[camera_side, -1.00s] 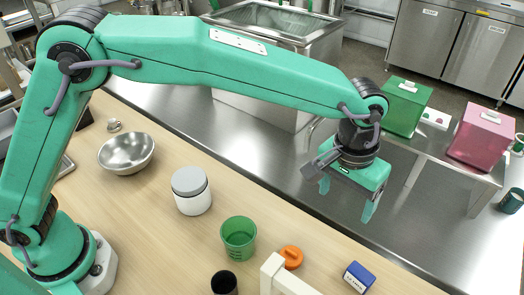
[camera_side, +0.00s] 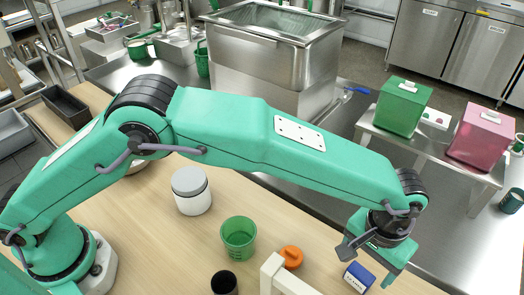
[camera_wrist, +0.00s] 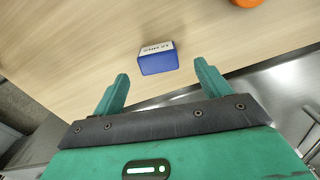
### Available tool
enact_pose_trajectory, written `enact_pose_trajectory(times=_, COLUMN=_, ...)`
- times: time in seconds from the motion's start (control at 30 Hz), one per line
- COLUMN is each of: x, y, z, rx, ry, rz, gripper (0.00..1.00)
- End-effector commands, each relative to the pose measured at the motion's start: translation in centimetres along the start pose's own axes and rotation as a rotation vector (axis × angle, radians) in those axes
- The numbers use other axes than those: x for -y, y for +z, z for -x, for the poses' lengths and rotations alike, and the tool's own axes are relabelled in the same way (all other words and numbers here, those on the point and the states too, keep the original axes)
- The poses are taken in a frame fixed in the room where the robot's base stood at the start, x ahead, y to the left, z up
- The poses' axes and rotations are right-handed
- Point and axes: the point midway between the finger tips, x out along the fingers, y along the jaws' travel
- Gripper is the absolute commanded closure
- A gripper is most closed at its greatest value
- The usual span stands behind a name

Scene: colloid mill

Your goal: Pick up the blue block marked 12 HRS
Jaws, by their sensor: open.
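The blue block (camera_side: 358,277) lies on the wooden table near its right edge. It has a white label on top, marked with small dark print. It also shows in the wrist view (camera_wrist: 158,63), beyond and between my fingertips, apart from both. My gripper (camera_wrist: 160,76) is open and empty, its two green fingers spread wide on either side of the block's line. In the side view my gripper (camera_side: 375,270) is close to the block and partly overlaps it; one finger is largely hidden.
An orange lid-like piece (camera_side: 291,257), a white frame (camera_side: 275,272), a green beaker (camera_side: 239,236), a dark cup (camera_side: 224,283) and a white jar with grey lid (camera_side: 192,192) stand left of the block. The table's edge runs close beside the block.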

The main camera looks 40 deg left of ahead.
Motion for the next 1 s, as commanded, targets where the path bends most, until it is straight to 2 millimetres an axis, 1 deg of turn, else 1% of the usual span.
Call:
enact_pose_trajectory(times=0.07, x=0.0, y=0.0, z=-0.4, rx=0.0, ry=0.0, rz=0.0, gripper=0.24)
enact_pose_trajectory(times=0.33, x=0.0, y=0.0, z=-0.9, rx=0.0, ry=0.0, rz=0.0, gripper=0.24)
enact_pose_trajectory(times=0.47, x=-0.1, y=0.1, z=-2.0, rx=0.002, ry=-0.002, rz=0.0, gripper=0.24)
enact_pose_trajectory(times=0.6, x=-0.2, y=0.2, z=-3.7, rx=0.003, ry=-0.002, rz=0.0, gripper=0.24)
enact_pose_trajectory(times=0.73, x=-0.2, y=0.2, z=-5.0, rx=0.002, ry=-0.001, rz=0.0, gripper=0.24)
enact_pose_trajectory(times=0.83, x=-0.2, y=0.2, z=-5.6, rx=0.001, ry=-0.001, rz=0.0, gripper=0.24)
enact_pose_trajectory(times=1.0, x=-0.2, y=0.2, z=-5.7, rx=-0.001, ry=0.001, rz=0.0, gripper=0.24)
